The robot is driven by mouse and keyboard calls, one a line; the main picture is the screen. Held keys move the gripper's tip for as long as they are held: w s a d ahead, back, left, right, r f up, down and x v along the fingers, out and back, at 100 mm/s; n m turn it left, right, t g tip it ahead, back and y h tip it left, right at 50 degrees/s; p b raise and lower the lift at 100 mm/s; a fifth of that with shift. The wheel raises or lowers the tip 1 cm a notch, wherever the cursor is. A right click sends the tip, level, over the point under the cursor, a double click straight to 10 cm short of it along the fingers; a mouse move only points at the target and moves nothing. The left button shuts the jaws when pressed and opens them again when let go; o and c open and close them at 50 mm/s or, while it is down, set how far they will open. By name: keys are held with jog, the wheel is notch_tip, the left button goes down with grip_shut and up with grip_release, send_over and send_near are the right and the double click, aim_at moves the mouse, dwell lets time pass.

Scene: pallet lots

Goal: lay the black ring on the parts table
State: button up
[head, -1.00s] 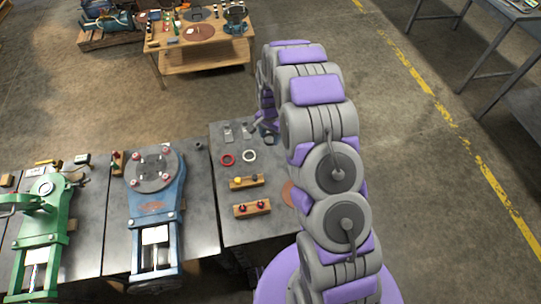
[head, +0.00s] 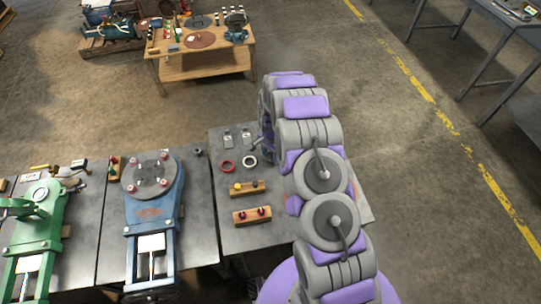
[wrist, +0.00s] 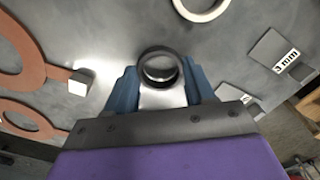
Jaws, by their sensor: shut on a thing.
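The black ring (wrist: 160,66) is between the blue fingers of my gripper (wrist: 161,82) in the wrist view. The gripper is shut on it, over a grey metal tabletop. I cannot tell whether the ring touches the surface. In the head view this grey table (head: 232,215) is in front of me, and my arm hides most of the gripper and the black ring. A white ring (head: 249,161) lies beside the gripper; it also shows at the top of the wrist view (wrist: 201,14). A red ring (head: 226,167) lies to its left.
Wooden blocks with small parts (head: 247,188) (head: 251,215) lie nearer on the table. Small labelled plates (wrist: 273,50) and a copper-coloured flat piece (wrist: 22,45) flank the gripper. Blue (head: 152,205) and green (head: 38,225) machines stand left. A wooden table (head: 205,64) stands farther back.

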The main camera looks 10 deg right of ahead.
jog(key=shift+d+f, duration=0.2)
jog(key=shift+d, duration=0.05)
jog(key=o, duration=1)
jog(key=shift+a+f, duration=0.1)
jog(key=shift+o, duration=0.2)
jog(key=s+r+n+p, duration=0.2)
jog(key=s+r, duration=0.2)
jog(key=r, duration=0.9)
jog(key=s+r+n+p, duration=0.1)
jog(key=s+r, duration=0.3)
jog(key=r, duration=0.9)
jog(key=s+r+n+g, duration=0.1)
jog(key=s+r+n, duration=0.1)
jog(key=s+r, duration=0.6)
jog(key=s+r+n, duration=0.3)
jog(key=s+r, duration=0.1)
jog(key=s, duration=0.8)
jog(key=s+r+n, duration=0.2)
jog(key=s, duration=1.3)
jog(key=shift+r+n+g, duration=0.2)
jog(key=shift+n+g, duration=0.1)
jog(key=shift+n, duration=0.1)
